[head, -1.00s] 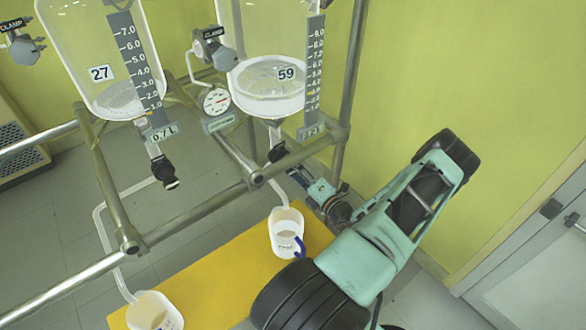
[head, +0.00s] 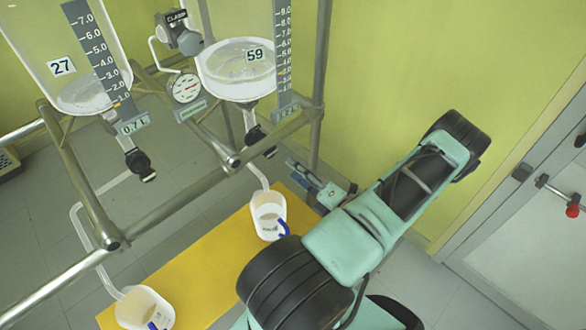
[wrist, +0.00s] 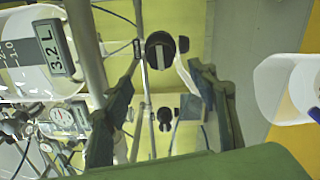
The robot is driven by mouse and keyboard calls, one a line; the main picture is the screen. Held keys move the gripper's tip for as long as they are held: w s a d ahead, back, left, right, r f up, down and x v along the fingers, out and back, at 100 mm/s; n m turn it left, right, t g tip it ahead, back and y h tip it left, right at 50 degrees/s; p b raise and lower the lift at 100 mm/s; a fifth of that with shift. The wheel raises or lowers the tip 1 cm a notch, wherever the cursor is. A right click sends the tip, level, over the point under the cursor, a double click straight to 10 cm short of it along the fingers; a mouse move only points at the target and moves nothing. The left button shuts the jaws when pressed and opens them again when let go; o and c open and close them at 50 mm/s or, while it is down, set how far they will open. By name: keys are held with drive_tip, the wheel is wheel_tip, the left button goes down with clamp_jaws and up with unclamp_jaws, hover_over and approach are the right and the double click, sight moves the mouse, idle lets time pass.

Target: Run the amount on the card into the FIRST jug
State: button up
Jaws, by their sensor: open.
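Glass vessel 27 (head: 85,92) hangs left, its display (head: 134,125) reading 0.7 L. Vessel 59 (head: 238,75) hangs right of it; its display (head: 285,112) reads 3.2 L in the wrist view (wrist: 58,50). Black valve handles sit below vessel 27 (head: 140,165) and vessel 59 (head: 262,141). One white jug (head: 268,212) stands under the right outlet tube, another (head: 143,308) under the left tube. My gripper (head: 298,173) is open, right of the right valve. In the wrist view a black handle (wrist: 160,50) shows beyond and between the fingers (wrist: 163,112). No readable card shows.
A metal tube frame (head: 200,186) surrounds the vessels, close to my gripper. The jugs stand on a yellow surface (head: 190,275). A gauge (head: 186,87) and a clamp (head: 178,32) sit between the vessels. A grey door (head: 530,220) is at right.

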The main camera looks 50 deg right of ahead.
sight(272, 153)
drive_tip(key=w+n+b, duration=0.2)
drive_tip(key=w+n, duration=0.1)
drive_tip(key=n, duration=0.1)
drive_tip(key=w+n+b, duration=0.2)
drive_tip(key=w+n, duration=0.2)
drive_tip(key=n, duration=0.1)
drive_tip(key=w+d+n+b, duration=0.1)
drive_tip(key=w+n+b, duration=0.1)
drive_tip(key=w+n, duration=0.2)
drive_tip(key=shift+w+f+n+b, duration=0.1)
drive_tip(key=shift+n+b, duration=0.25)
drive_tip(key=shift+n, duration=0.35)
drive_tip(key=c, duration=1.2)
